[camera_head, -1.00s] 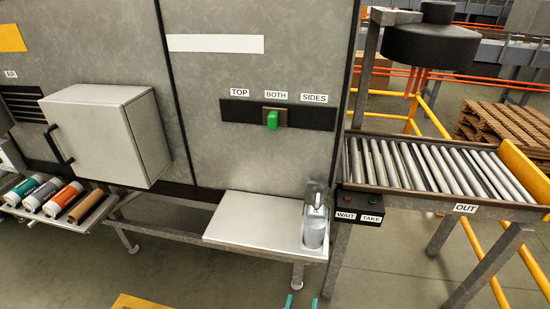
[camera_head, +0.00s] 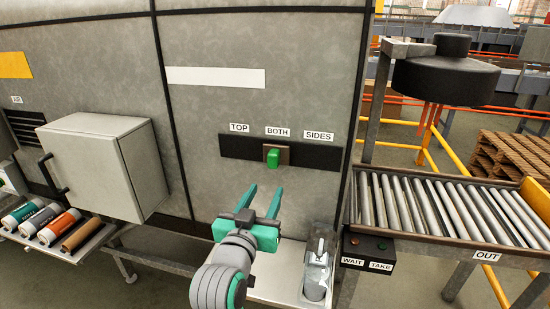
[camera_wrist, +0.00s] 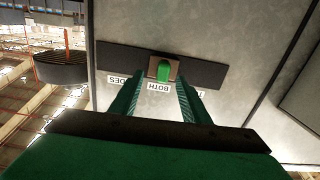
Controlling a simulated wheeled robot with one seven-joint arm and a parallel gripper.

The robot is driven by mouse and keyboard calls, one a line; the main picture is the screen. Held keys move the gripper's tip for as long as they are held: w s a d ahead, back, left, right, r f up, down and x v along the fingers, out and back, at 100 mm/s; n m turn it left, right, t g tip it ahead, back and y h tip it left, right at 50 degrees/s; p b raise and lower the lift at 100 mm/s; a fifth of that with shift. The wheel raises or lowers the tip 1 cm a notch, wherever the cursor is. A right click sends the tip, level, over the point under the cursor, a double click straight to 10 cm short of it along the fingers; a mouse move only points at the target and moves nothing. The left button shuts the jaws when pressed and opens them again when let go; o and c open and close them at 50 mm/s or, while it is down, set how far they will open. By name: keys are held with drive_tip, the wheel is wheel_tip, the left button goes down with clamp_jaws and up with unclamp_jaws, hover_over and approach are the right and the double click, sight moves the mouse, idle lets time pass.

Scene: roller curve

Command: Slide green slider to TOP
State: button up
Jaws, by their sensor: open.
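The green slider (camera_head: 273,158) is a small upright knob on a brown plate in a dark horizontal track (camera_head: 237,147). It stands at the middle of the track, under the BOTH label (camera_head: 277,131). The TOP label (camera_head: 239,127) is to its left and SIDES (camera_head: 319,136) to its right. My gripper (camera_head: 263,192) is open and empty, below and in front of the slider, its teal fingers pointing up toward the panel. In the wrist view the slider (camera_wrist: 163,71) shows upside down with its label, beyond and between the two fingertips (camera_wrist: 158,88), apart from them.
A grey box door with a black handle (camera_head: 95,165) juts out at left. A shelf at lower left holds several cylinders (camera_head: 45,222). A roller conveyor (camera_head: 440,208) is at right. The panel around the track is clear.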

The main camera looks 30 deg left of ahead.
sight(272, 159)
drive_tip(key=w+a+r, duration=0.1)
drive_tip(key=w, duration=0.2)
drive_tip(key=w+a+r, duration=0.1)
drive_tip(key=w, duration=0.3)
drive_tip(key=w+a+r, duration=0.1)
drive_tip(key=w+a, duration=0.1)
drive_tip(key=w, duration=0.1)
drive_tip(key=shift+w+r, duration=0.25)
drive_tip(key=shift+w, duration=0.05)
drive_tip(key=shift+c, duration=0.7)
clamp_jaws()
